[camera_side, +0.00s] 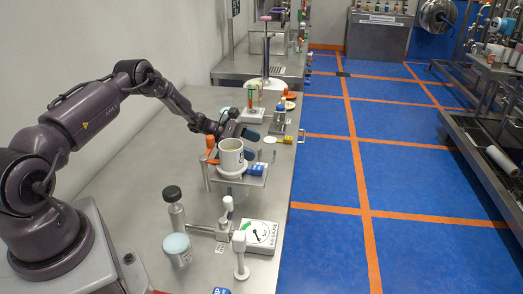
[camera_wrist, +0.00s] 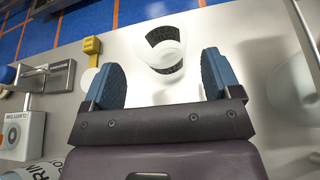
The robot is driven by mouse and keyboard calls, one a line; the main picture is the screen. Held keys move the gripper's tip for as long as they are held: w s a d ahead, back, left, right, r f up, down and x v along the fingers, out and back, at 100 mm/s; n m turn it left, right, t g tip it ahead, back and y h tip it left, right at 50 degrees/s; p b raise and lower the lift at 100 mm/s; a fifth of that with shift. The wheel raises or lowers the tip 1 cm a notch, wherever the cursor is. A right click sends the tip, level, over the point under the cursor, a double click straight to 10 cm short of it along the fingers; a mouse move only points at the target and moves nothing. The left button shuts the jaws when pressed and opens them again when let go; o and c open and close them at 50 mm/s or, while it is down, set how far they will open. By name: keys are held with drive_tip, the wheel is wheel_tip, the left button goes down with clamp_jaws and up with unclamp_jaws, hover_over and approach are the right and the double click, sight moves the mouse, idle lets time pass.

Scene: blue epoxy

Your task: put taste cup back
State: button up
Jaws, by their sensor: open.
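A small whitish cup (camera_wrist: 166,55) with dark bands, likely the taste cup, shows in the wrist view. It appears just ahead of my gripper (camera_wrist: 162,76), centred between the two blue fingertips. The fingers are open, with a clear gap around the cup. I cannot tell whether the cup is upright. In the side view my gripper (camera_side: 247,141) is low over the steel bench, behind a larger white cup (camera_side: 231,155) on a metal stand (camera_side: 248,179). I cannot make out the small cup there; my gripper may hide it.
A yellow-handled tool (camera_wrist: 91,46) and a pale disc (camera_wrist: 88,78) lie to the left in the wrist view. A dial gauge (camera_side: 261,236), a capped bottle (camera_side: 174,208) and a jar (camera_side: 177,250) stand nearer the side camera. The bench edge drops to blue floor.

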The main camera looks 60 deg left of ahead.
drive_tip(key=v, duration=0.7)
drive_tip(key=shift+s+a+r, duration=0.1)
drive_tip(key=shift+r, duration=0.3)
drive_tip(key=s+d+r+m+g+y, duration=0.1)
drive_tip(key=s+d+r+m+g, duration=0.15)
drive_tip(key=d+r+m, duration=0.5)
drive_tip(key=s+d+r+m+g+y, duration=0.15)
drive_tip(key=d+r+m+g, duration=0.3)
drive_tip(key=d+r, duration=0.6)
drive_tip(key=s+d+r+m+t+y, duration=0.1)
drive_tip(key=s+d+r+m+y, duration=0.1)
drive_tip(key=s, duration=0.5)
drive_tip(key=s+d+r+m+y, duration=0.2)
drive_tip(key=s+d+r+m, duration=0.1)
drive_tip(key=s+m, duration=0.4)
drive_tip(key=s+d+r+m+t+y, duration=0.1)
drive_tip(key=s+r+m, duration=0.3)
drive_tip(key=s, duration=0.4)
drive_tip(key=shift+s+d+r+m+t+y, duration=0.2)
drive_tip(key=shift+s+d+m+t+y, duration=0.15)
drive_tip(key=shift+d+m+y, duration=0.4)
